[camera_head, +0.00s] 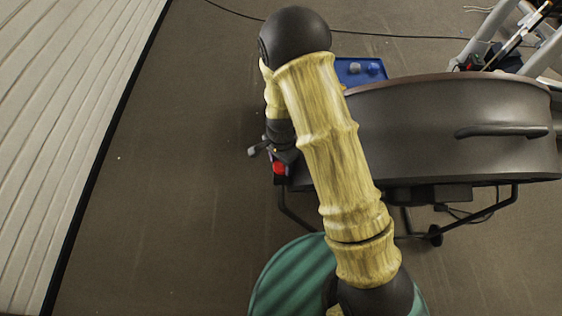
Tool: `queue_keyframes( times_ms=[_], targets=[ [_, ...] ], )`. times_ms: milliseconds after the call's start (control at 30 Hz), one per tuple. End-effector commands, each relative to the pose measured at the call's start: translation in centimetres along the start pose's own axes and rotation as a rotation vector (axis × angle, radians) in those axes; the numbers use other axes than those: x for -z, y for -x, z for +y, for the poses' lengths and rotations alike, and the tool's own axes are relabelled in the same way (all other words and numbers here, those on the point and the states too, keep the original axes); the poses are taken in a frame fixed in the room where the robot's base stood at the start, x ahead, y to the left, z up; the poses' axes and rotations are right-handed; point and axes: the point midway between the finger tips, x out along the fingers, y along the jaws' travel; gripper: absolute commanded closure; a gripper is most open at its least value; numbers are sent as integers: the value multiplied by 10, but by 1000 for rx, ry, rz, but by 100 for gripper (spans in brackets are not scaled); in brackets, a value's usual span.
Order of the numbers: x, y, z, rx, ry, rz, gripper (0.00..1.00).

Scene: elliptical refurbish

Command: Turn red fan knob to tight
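The red fan knob (280,168) shows as a small red patch at the left side of the large dark drum fan (400,130). My arm crosses in front of the fan's left end and hides part of it. My gripper (272,152) is at the end of the arm, pointing down, right at the knob and just above it in the picture. The fingers are small, dark and partly hidden, so I cannot tell whether they touch the knob or are open or shut.
The fan stands on a black tube frame (490,204) with a wheel (435,236). A blue tray (358,72) with small items lies behind it. Grey metal legs (490,35) stand at the upper right. A cable crosses the floor at the top. The dark floor (170,190) at left is clear.

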Motion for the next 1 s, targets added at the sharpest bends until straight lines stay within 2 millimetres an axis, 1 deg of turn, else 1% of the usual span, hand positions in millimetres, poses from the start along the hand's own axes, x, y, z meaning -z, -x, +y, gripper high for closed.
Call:
queue_keyframes(
  times_ms=[33, 133, 167, 400, 567, 767, 1000],
  targets=[
    [0, 0, 0, 0, 0, 0, 55],
    [0, 0, 0, 0, 0, 0, 75],
    [0, 0, 0, 0, 0, 0, 76],
    [0, 1, 0, 0, -11, 0, 76],
    [0, 2, 0, 0, -49, 0, 76],
    [-1, 3, 0, -1, -149, -1, 76],
    [0, 4, -1, -1, -338, 1, 76]
  ],
)
